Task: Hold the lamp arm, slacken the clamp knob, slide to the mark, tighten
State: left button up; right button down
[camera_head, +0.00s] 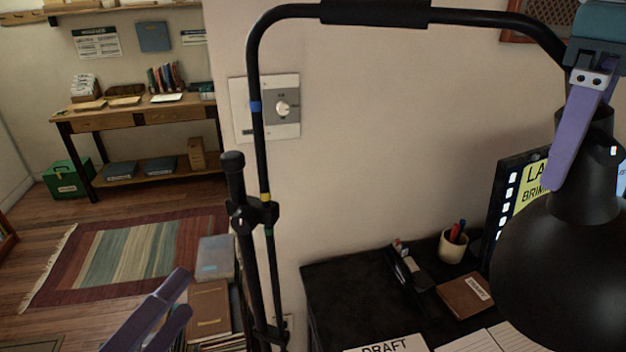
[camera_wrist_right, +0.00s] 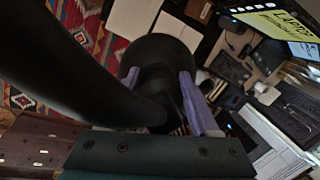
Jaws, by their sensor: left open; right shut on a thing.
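The black lamp arm (camera_head: 390,12) rises from a clamp (camera_head: 252,214), runs across the top and bends down to a black lamp shade (camera_head: 560,260). The clamp joins it to an upright black post (camera_head: 236,185); a dark knob (camera_head: 239,222) shows there. The arm's tube has a blue band (camera_head: 256,106) well above the clamp, a yellow band (camera_head: 264,197) just above it and a green band (camera_head: 269,232) just below. My right gripper (camera_wrist_right: 160,74) is shut on the arm's shade end. My left gripper (camera_head: 184,290) is open and empty, lower left of the clamp.
A black desk (camera_head: 340,285) holds a pen cup (camera_head: 453,245), a brown book (camera_head: 465,295) and papers. Stacked books (camera_head: 210,305) stand beside the post, close to my left gripper. A wall dial (camera_head: 283,108) is behind the arm. Open floor and a rug (camera_head: 135,255) lie left.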

aim_at(239, 226)
jog(key=shift+w+d+v, duration=0.1)
jog(key=shift+d+v, duration=0.05)
jog(key=shift+v, duration=0.7)
jog(key=shift+w+d+v, duration=0.15)
jog(key=shift+v, duration=0.7)
jog(key=shift+w+d+v, duration=0.1)
jog(key=shift+d+v, duration=0.05)
jog(key=shift+v, duration=0.75)
jog(key=shift+r, duration=0.1)
pick_arm(q)
jog(key=w+d+h, duration=0.1)
jog(key=w, duration=0.3)
jog(key=w+d+m+g+h, duration=0.1)
jog(key=w, duration=0.3)
jog(key=w+d+m+g+h, duration=0.1)
jog(key=w, duration=0.2)
jog(key=shift+w+r, duration=0.1)
jog(key=shift+w, duration=0.3)
jog(key=shift+c, duration=0.3)
grip_shut()
